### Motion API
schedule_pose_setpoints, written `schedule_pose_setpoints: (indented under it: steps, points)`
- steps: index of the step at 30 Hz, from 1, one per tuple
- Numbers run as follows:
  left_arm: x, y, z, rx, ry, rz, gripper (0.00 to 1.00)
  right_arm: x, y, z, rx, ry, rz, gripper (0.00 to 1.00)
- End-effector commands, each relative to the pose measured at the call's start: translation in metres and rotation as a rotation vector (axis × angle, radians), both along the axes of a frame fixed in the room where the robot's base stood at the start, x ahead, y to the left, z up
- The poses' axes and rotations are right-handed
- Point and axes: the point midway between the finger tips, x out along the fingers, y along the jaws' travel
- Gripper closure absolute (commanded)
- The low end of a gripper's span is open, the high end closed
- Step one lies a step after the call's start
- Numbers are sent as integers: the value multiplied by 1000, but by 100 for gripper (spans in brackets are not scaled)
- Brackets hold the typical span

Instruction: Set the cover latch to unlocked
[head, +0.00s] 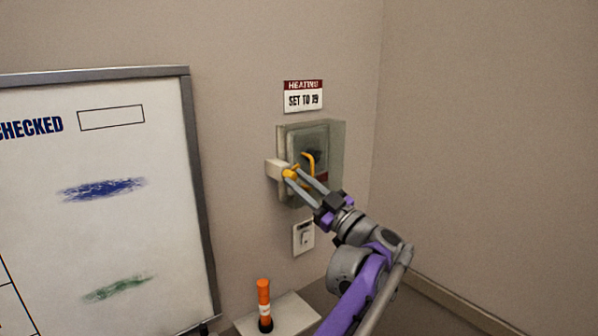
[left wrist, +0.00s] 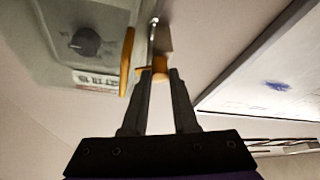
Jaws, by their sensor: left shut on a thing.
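A wall-mounted box with a see-through cover (head: 335,150) hangs below the heating sign in the head view. The cover's left side carries a pale latch block (head: 274,169) with an orange latch (head: 289,173). A curved orange handle (head: 309,160) stands on the cover front. My left gripper (head: 297,172) is shut on the orange latch, which also shows between the fingertips in the left wrist view (left wrist: 160,66). The handle (left wrist: 127,62) is beside the fingers there, apart from them. A dark dial (left wrist: 86,42) shows behind the cover. My right gripper is in neither view.
A heating sign (head: 303,97) reading "SET TO 19" is above the box, and a light switch (head: 303,238) below it. A whiteboard (head: 95,240) fills the left. An orange torch-like object (head: 264,300) stands on a pale surface below. The right wall is bare.

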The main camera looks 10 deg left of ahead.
Motion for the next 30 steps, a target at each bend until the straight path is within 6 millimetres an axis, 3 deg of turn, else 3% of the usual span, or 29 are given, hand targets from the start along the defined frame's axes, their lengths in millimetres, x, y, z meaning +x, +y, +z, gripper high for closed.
schedule_pose_setpoints:
  steps: [1, 15, 30]
  points:
    - [1, -1, 6, -31, -39, 1, 100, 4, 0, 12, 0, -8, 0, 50]
    - [4, -3, 8, -304, -392, 0, 100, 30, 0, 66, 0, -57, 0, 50]
    - [4, -3, 6, -553, -708, 0, 100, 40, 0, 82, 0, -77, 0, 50]
